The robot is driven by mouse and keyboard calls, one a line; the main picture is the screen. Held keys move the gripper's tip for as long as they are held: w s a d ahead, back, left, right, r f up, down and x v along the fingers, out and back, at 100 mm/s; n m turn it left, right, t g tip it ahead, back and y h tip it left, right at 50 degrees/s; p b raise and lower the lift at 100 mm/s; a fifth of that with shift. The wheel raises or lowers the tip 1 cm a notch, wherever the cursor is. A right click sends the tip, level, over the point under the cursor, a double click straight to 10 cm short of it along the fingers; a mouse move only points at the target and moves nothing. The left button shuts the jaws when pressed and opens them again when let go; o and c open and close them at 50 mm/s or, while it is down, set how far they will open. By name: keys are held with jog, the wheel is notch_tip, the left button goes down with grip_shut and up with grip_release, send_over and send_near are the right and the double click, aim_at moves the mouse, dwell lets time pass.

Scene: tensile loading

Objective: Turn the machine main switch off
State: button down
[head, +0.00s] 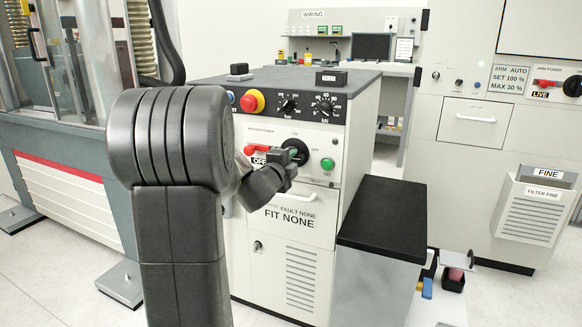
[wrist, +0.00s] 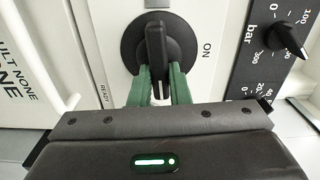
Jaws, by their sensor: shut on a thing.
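The main switch appears to be the black rotary knob (head: 297,150) on the cabinet's front panel, with ON printed above it and OFF to its right in the head view. In the wrist view the knob (wrist: 156,55) has a raised black handle, which stands upright in that picture, at right angles to the direction of the ON label. My gripper (wrist: 157,88) is shut on this handle, with a green finger on each side. In the head view my gripper (head: 291,165) reaches the knob from the front and partly covers it. The OFF label is out of sight in the wrist view.
A red-handled switch (head: 262,150) with an OFF sign sits just left of the knob. A green button (head: 327,164) is close below right. A red emergency button (head: 252,101) and dials (head: 324,108) are above. A black-topped block (head: 384,220) stands at the right.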

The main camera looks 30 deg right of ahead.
jog(key=shift+f+m+b, duration=0.1)
jog(key=shift+m+b, duration=0.2)
jog(key=shift+m, duration=0.2)
jog(key=c, duration=1.4)
grip_release()
jog(key=shift+o, duration=0.2)
jog(key=p+v, duration=0.2)
jog(key=v, duration=1.1)
jog(key=shift+s+a, duration=0.2)
jog(key=shift+s, duration=0.1)
jog(key=shift+d, duration=0.1)
jog(key=b+x, duration=0.2)
jog(key=x, duration=1.1)
jog(key=shift+w+d, duration=0.15)
jog(key=shift+w, duration=0.1)
